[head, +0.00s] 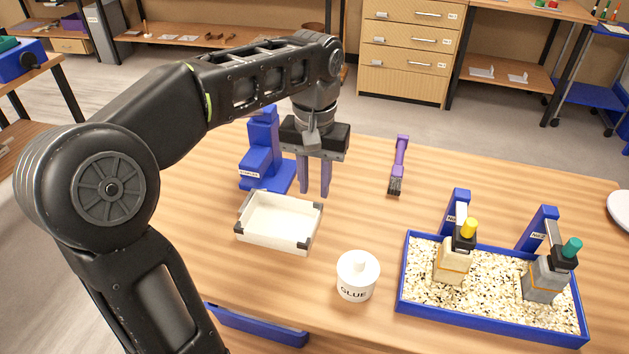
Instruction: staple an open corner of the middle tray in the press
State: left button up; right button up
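A shallow white tray (277,223) with dark corner pieces lies on the wooden table, left of centre. It is the only such tray I see. The blue press (262,150) stands just behind it, with a small label on its base. My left gripper (315,190) points down behind the tray's back right corner and right of the press. Its two purple-blue fingers are apart with nothing visible between them. It partly overlaps the press's right side in this view. I cannot tell its exact height above the table. My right gripper is not in view.
A white glue pot (357,277) stands in front of the tray. A purple-handled brush (399,165) lies behind. A blue-rimmed box of speckled grit (491,318) at the right holds two capped tools (454,258). The table between brush and grit box is clear.

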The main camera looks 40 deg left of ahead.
aim_at(278, 222)
jog(key=k, duration=1)
